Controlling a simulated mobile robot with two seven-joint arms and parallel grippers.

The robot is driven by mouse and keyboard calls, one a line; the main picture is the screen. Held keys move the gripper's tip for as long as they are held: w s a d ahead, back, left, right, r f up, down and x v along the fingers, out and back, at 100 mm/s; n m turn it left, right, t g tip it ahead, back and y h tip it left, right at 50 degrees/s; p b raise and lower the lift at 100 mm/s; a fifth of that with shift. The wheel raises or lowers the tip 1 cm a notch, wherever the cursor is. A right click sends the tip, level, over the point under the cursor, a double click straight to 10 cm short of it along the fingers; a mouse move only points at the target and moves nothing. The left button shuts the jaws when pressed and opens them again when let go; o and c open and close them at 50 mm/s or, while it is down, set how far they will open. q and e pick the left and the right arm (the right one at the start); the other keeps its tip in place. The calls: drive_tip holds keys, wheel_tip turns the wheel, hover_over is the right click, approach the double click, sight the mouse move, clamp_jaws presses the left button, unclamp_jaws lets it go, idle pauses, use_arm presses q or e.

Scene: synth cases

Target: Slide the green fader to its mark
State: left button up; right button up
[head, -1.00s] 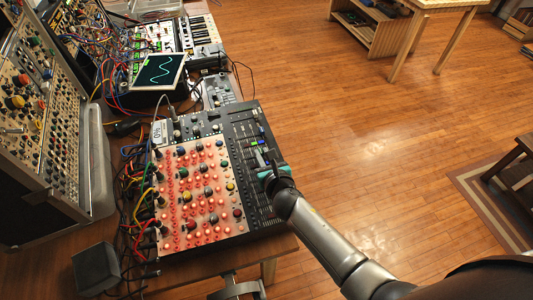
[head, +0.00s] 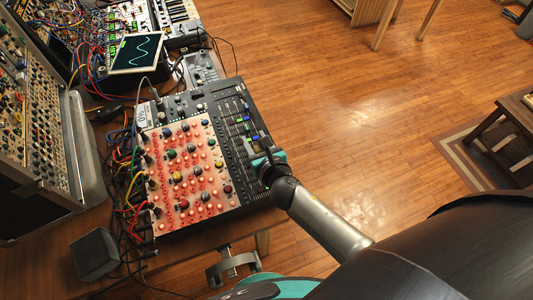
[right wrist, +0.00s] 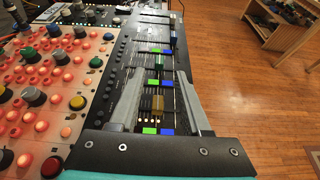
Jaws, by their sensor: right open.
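The mixer (head: 232,150) has a dark fader section along its right side, also in the right wrist view (right wrist: 115,100). A dark green fader cap (right wrist: 159,64) shows in the right wrist view, just beyond the fingertips. A yellowish cap (right wrist: 158,103) lies nearer, between the fingers. Small green blocks (right wrist: 149,131) and blue blocks (right wrist: 167,132) sit in pairs along the slots; I cannot tell which one is the mark. My right gripper (right wrist: 158,76) is open over the faders, its fingers either side of them. In the head view the right gripper (head: 262,160) hides part of that section.
Red-lit knobs (head: 190,170) fill the mixer's left part, with patch cables along its left edge. A screen with a wave (head: 135,52) and more gear stand behind. A black box (head: 94,254) is at the front left. Open wooden floor (head: 350,100) lies to the right.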

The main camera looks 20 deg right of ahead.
drive_tip(key=p+v, duration=0.1)
drive_tip(key=v, duration=0.9)
drive_tip(key=shift+r, duration=0.1)
